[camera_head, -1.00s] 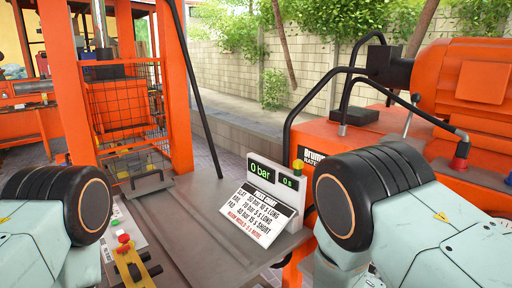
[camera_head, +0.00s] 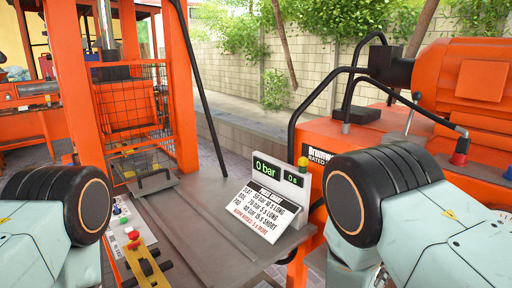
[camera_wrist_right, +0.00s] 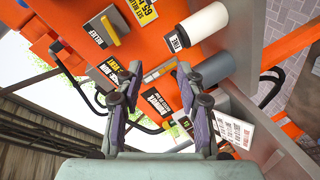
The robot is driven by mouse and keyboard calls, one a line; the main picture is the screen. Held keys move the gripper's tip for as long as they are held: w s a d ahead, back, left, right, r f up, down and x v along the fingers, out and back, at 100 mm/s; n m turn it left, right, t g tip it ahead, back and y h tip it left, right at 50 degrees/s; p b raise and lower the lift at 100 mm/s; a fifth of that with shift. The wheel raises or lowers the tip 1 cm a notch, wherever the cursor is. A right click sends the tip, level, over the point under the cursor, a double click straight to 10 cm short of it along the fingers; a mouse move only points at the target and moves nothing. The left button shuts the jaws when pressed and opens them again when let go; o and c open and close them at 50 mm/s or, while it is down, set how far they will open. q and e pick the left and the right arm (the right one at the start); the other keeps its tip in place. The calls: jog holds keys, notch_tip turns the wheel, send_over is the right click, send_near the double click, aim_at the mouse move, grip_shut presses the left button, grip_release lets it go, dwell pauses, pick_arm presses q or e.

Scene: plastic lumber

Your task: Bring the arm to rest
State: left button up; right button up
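My right gripper (camera_wrist_right: 155,74) shows in the right wrist view with its two fingers apart and nothing between them. Beyond the fingers is an orange panel (camera_wrist_right: 225,50) with labels; I cannot tell the distance. In the head view my right arm (camera_head: 385,200) is folded at the lower right, in front of an orange machine. My left arm (camera_head: 60,210) is at the lower left, and its gripper is outside the frame.
A grey worktop (camera_head: 205,235) carries a display reading 0 bar (camera_head: 275,172) and a sign (camera_head: 262,210). At its left are a yellow lever with a red knob (camera_head: 143,264) and buttons (camera_head: 120,212). An orange press frame (camera_head: 180,100) stands behind.

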jog(key=s+a+f+m+g+y+b, duration=0.1)
jog(key=s+a+f+g+y+b, duration=0.15)
jog(key=s+f, duration=0.45)
jog(key=s+a+f+m+g+y+b, duration=0.1)
jog(key=s+f+g+y, duration=0.15)
jog(key=s+f, duration=0.4)
jog(key=s+a+f+m+g+y+b, duration=0.1)
jog(key=s+f+g+y+b, duration=0.1)
jog(key=s+f, duration=0.5)
jog(key=s+a+f+m+g+y+b, duration=0.1)
jog(key=s+f+g+y+b, duration=0.2)
jog(key=s+f+b, duration=0.4)
jog(key=s+g, duration=0.1)
jog(key=s, duration=0.7)
jog(key=shift+f+g, duration=0.15)
jog(key=shift+g, duration=0.25)
jog(key=shift+w+a, duration=0.1)
jog(key=shift+a, duration=0.1)
jog(key=shift+m, duration=0.3)
